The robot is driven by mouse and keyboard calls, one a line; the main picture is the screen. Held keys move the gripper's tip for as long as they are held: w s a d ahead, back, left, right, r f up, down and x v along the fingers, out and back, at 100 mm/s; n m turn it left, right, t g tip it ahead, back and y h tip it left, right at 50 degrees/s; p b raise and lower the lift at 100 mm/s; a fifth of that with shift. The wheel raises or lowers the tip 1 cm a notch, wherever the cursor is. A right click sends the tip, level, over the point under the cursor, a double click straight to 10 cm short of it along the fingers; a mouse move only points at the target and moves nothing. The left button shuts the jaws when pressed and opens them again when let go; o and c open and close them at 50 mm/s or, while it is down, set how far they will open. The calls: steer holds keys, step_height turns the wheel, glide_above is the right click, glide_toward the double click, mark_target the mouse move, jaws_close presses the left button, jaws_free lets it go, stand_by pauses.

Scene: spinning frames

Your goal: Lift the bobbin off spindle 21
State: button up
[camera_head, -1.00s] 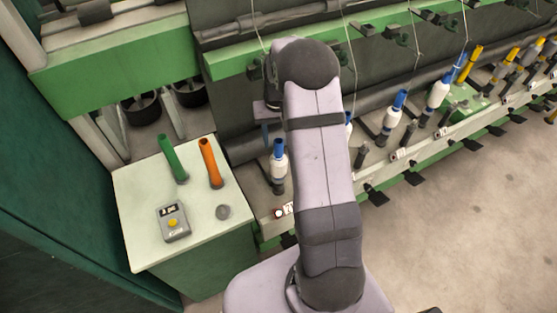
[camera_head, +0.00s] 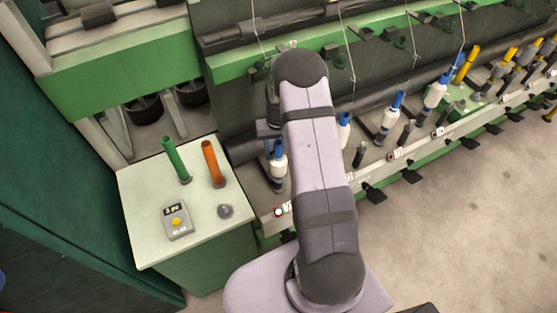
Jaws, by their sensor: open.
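A white bobbin with a blue top (camera_head: 279,161) stands upright on the spindle nearest the side table, just left of my arm. I cannot read its spindle number. My gripper (camera_head: 268,146) is open, pointing down at the blue top of this bobbin; one finger shows just left of the top, and the rest is partly hidden by my wrist and arm. I cannot tell whether it touches the bobbin. A second white and blue bobbin (camera_head: 344,132) stands just right of my arm.
More bobbins (camera_head: 390,118) and bare spindles (camera_head: 359,155) line the rail to the right. A side table (camera_head: 150,235) at left holds a green tube (camera_head: 175,158), an orange tube (camera_head: 212,163) and a small grey device (camera_head: 177,220). Yarns hang from above.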

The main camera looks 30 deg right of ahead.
jaws_close()
steer(key=shift+r, duration=0.15)
